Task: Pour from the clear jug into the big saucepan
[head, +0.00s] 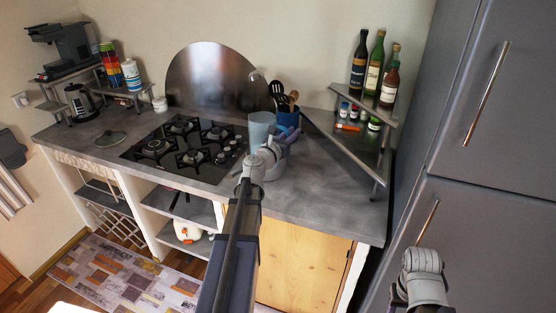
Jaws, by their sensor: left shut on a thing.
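The clear jug (262,127), a pale bluish see-through vessel, stands out above the counter to the right of the hob. My left gripper (270,153) is shut on it from the near side and hides its lower part. The jug looks upright; I cannot make out its contents.
The black gas hob (185,149) lies left of the jug. A blue utensil holder (287,121) stands close behind it. A corner shelf (352,145) with bottles and jars is at the right, beside the grey fridge (490,120). Counter (325,195) at front right is clear.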

